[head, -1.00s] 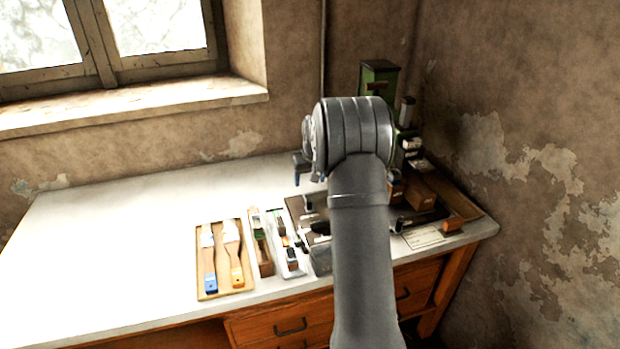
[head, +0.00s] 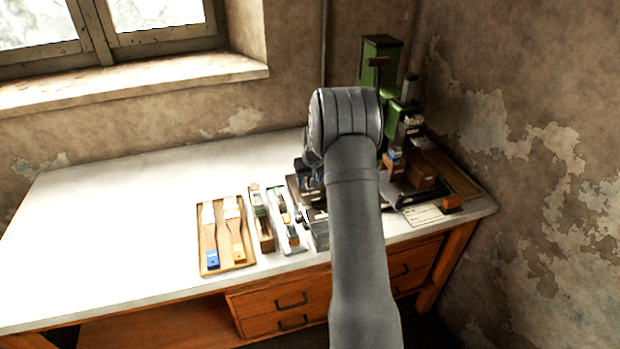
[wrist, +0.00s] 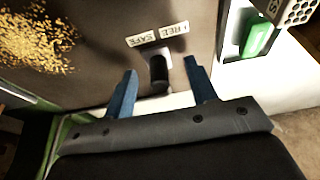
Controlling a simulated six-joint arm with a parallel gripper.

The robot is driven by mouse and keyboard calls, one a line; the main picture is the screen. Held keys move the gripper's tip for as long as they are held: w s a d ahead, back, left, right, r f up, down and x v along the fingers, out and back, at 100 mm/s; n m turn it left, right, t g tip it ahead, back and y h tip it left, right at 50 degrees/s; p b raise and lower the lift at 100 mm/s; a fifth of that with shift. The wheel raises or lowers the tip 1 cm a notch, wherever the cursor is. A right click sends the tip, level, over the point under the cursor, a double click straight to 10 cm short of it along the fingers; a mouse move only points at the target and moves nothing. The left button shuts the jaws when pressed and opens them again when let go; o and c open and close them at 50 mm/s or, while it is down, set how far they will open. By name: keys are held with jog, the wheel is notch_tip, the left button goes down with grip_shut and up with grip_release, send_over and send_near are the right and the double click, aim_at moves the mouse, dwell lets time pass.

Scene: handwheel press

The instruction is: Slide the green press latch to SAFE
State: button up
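In the wrist view, a short black knob (wrist: 158,73) stands out from a dark brown plate, and I take it to be the latch. Two small pale labels sit just beyond it: the left one (wrist: 142,39) seems to read SAFE, the right one (wrist: 173,30) is harder to read. The knob lies near the gap between them. My gripper (wrist: 160,80) is open, with one blue finger on each side of the knob and visible gaps; contact does not show. The green press (head: 380,65) stands at the back right in the head view, partly behind my arm, which largely hides my gripper there.
A bright green part (wrist: 258,37) sits in a pale recess right of the fingers. Yellowish crumbs (wrist: 38,42) lie on the plate at left. On the bench, a brush tray (head: 227,264) and narrow tool trays lie left of my arm. The bench's left side (head: 120,240) is clear.

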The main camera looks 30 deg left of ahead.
jog(key=c, duration=0.8)
jog(key=shift+w+d, duration=0.25)
jog(key=shift+w, duration=0.05)
jog(key=o, duration=1.3)
jog(key=shift+c, duration=0.2)
jog(key=shift+r, duration=4)
jog(key=shift+f, duration=0.1)
